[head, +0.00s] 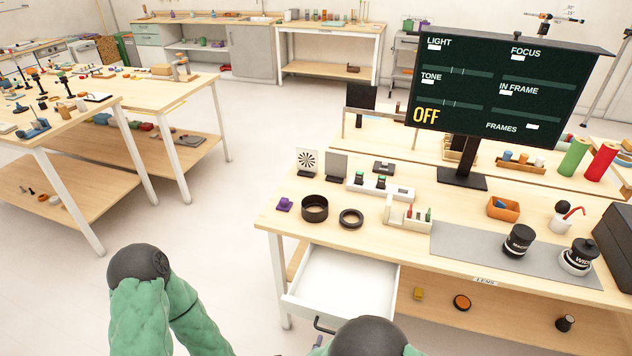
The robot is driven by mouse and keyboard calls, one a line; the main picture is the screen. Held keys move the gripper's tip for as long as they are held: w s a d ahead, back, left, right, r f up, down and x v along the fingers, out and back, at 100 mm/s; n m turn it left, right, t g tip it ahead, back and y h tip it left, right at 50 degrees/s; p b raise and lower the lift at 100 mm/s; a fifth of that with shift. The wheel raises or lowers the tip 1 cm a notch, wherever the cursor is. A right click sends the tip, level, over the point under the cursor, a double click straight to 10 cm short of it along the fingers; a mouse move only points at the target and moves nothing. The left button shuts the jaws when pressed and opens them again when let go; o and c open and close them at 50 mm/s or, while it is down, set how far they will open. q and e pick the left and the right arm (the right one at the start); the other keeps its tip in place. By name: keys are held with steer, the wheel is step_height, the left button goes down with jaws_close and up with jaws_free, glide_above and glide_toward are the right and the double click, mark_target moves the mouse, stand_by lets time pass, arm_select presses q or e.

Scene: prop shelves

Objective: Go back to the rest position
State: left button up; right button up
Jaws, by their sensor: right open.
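My left arm shows at the lower left as a green sleeve with a dark rounded joint; its gripper is out of view. My right arm's dark joint shows at the bottom centre. Only a small part of my right gripper (317,341) shows beside it, just below the dark handle of the pulled-out drawer (345,278). The right gripper is open. Most of it is hidden, so I cannot tell whether it touches the handle. The drawer looks empty.
The workbench (290,225) holds a black ring (314,208), a flatter ring (351,218), an orange bin (503,208), two dark lenses on a grey mat (460,246) and a monitor (500,80) reading OFF. Another table (95,110) stands left. Floor between them is clear.

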step_height(320, 180, down, 5)
steer(key=w+d+n+g+y, duration=0.2)
steer(key=n+g, duration=0.1)
steer(key=n, duration=0.1)
steer(key=s+d+f+n+g+y+p, duration=0.1)
steer(key=s+d+f+n+g+y, duration=0.1)
steer(key=s+d+f+n+g, duration=0.1)
steer(key=s+d+f+n+g+y+p, duration=0.1)
steer(key=s+d+f+n+g+y, duration=0.1)
steer(key=s+n+g, duration=0.3)
steer(key=s+d+f+n, duration=0.1)
steer(key=s+n, duration=0.2)
steer(key=s, duration=0.1)
steer(key=shift+d+g+y+p, duration=0.3)
steer(key=shift+d+g+y, duration=0.05)
steer(key=shift+g+y, duration=0.05)
